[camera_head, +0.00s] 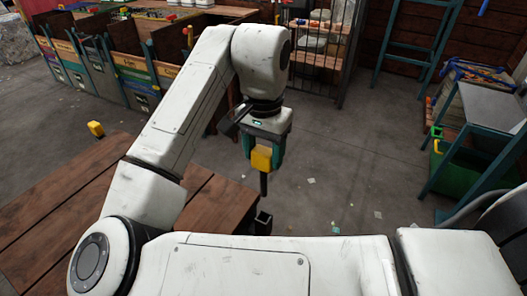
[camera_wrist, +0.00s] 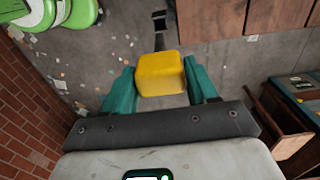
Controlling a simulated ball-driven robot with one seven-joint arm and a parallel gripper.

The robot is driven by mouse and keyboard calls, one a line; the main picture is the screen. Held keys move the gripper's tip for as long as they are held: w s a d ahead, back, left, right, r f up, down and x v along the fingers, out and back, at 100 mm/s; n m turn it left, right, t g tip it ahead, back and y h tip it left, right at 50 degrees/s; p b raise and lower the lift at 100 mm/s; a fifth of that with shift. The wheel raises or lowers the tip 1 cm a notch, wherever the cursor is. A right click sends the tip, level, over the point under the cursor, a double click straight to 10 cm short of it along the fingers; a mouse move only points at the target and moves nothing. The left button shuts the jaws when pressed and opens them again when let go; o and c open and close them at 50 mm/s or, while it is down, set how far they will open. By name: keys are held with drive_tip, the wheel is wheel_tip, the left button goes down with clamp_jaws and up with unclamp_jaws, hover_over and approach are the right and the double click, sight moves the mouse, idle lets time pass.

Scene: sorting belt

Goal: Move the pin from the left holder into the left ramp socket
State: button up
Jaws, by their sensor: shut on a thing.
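My gripper (camera_head: 262,150) is shut on a pin with a yellow block head (camera_head: 261,159) and a dark shaft (camera_head: 264,185) that points down. The pin hangs roughly upright in the air. A dark, square, open-topped socket or holder (camera_head: 263,222) stands just below the shaft tip by the wooden table's right edge; a gap shows between them. I cannot tell whether it is the holder or the ramp socket. In the wrist view the yellow head (camera_wrist: 160,74) sits between the teal fingers and hides most of the shaft.
A second yellow block (camera_head: 96,129) shows at the far edge of the wooden table (camera_head: 60,190). Labelled bins (camera_head: 135,75) stand at the back left. A teal-framed stand (camera_head: 480,130) and green bin (camera_head: 460,170) are at the right. Open floor lies between, with scattered scraps.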

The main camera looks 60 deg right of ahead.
drive_tip(key=shift+r+p, duration=2.65)
drive_tip(key=shift+r, duration=0.05)
wheel_tip(320, 180, up, 6)
drive_tip(key=shift+r, duration=0.25)
